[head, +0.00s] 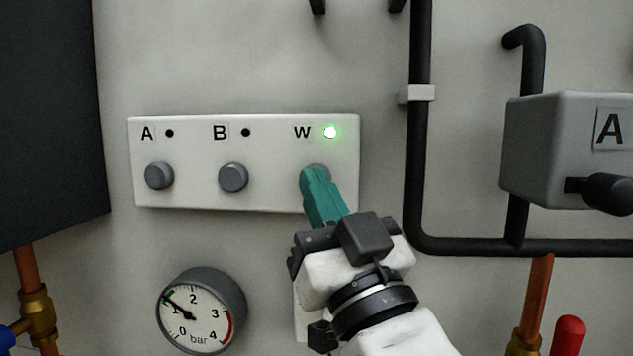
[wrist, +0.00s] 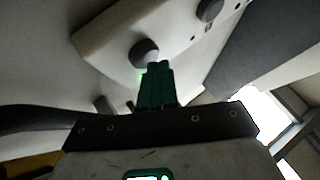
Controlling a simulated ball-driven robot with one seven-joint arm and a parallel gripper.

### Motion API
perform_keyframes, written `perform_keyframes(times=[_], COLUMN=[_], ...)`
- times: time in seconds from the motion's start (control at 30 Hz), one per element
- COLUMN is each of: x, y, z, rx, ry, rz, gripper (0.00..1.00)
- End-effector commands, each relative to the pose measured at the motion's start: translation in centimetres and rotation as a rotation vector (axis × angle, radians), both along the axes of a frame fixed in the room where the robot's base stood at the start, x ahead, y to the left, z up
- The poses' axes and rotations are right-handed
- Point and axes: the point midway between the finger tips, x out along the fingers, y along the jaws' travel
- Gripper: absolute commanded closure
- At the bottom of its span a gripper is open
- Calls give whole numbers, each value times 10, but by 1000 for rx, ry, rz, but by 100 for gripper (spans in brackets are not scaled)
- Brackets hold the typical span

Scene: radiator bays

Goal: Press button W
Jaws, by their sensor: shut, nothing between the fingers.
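A white panel (head: 265,195) on the wall carries three grey round buttons in a row under the labels A, B and W. Button W (head: 316,169) is the rightmost, mostly hidden behind my fingertips in the head view. The lamp beside the W label (head: 330,132) is lit green; the lamps by A and B are dark. My gripper (head: 313,178) is shut and empty, its green fingers pointing at button W. In the wrist view the fingertips (wrist: 158,66) overlap the lower edge of button W (wrist: 144,52); whether they touch it I cannot tell.
Button A (head: 159,175) and button B (head: 233,177) are to the left. A pressure gauge (head: 201,311) is below the panel. Black pipes (head: 418,150) and a grey box (head: 550,150) with a black lever are to the right. A dark cabinet (head: 50,120) is at the far left.

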Motion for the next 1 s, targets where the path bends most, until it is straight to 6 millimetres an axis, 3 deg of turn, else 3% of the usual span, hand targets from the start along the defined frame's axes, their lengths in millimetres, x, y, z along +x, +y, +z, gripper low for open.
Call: perform_keyframes(times=[0.27,1.0], x=[-3,-60], y=[0,2], z=[0,0], rx=[-1,0], ry=[-2,-3], rz=[0,-1], gripper=[100,100])
